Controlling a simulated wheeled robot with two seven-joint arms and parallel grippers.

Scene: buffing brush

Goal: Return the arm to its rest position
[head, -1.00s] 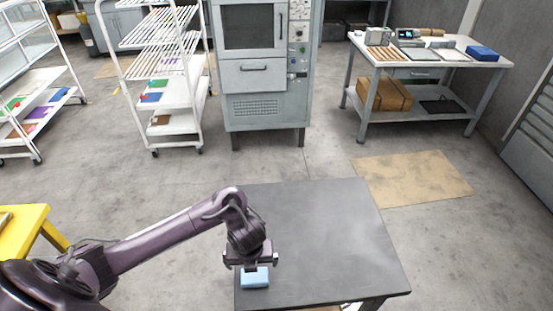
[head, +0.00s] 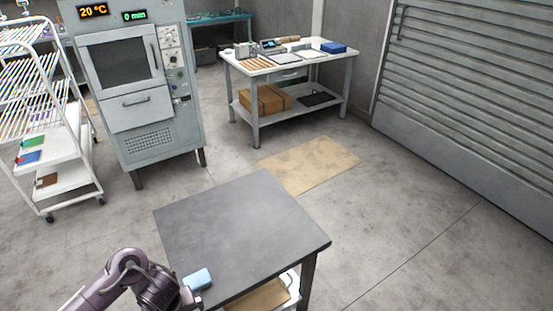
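My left arm comes in at the bottom left, and its gripper (head: 190,298) is at the front left edge of the dark grey table (head: 240,225). A light blue block-like object (head: 198,279), perhaps the brush, is right at the gripper, by the table's left edge. I cannot tell whether the gripper touches or holds it; the fingers are small and partly hidden. My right gripper is not in view.
The rest of the tabletop is bare. A cardboard-coloured item (head: 258,297) lies on the shelf below. A grey oven cabinet (head: 140,100), a white rack (head: 50,150) and a workbench (head: 290,66) stand behind. Floor to the right is clear.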

